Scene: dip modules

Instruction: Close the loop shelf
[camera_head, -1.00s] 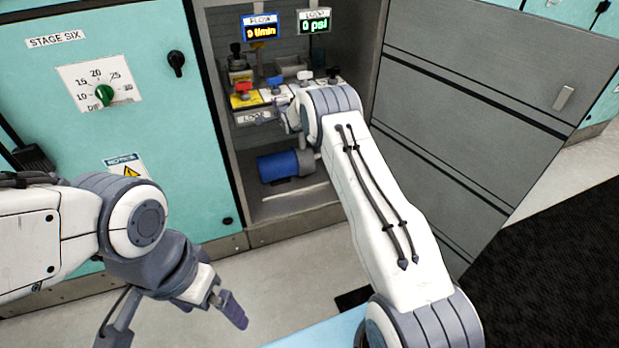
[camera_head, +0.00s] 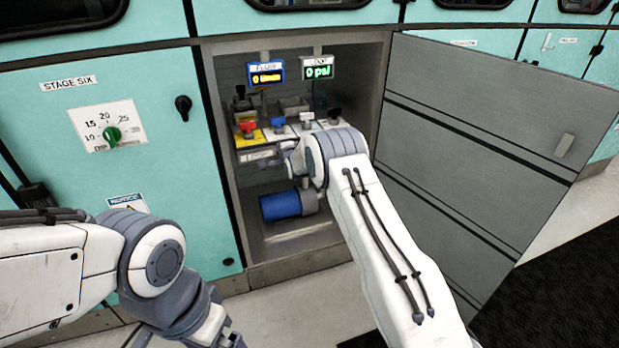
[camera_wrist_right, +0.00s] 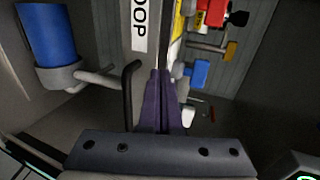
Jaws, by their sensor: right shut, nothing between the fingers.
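The loop shelf (camera_head: 258,156) sits inside the open grey cabinet, with its label on the front edge. It carries a red handle (camera_head: 247,127), a blue one (camera_head: 278,122), and white and black ones. In the right wrist view the label (camera_wrist_right: 139,22) stands upright beside a black curved handle (camera_wrist_right: 129,95). My right gripper (camera_wrist_right: 161,74) is shut and empty, close beside that handle and at the shelf front; I cannot tell whether they touch. In the head view my right arm hides part of the shelf. My left gripper (camera_head: 228,338) is cut off at the bottom edge.
A blue cylinder (camera_head: 280,206) lies on the cabinet floor below the shelf. The grey cabinet door (camera_head: 470,130) stands open to the right. Two displays (camera_head: 265,73) hang above the shelf. A teal panel with a green dial (camera_head: 112,134) is on the left.

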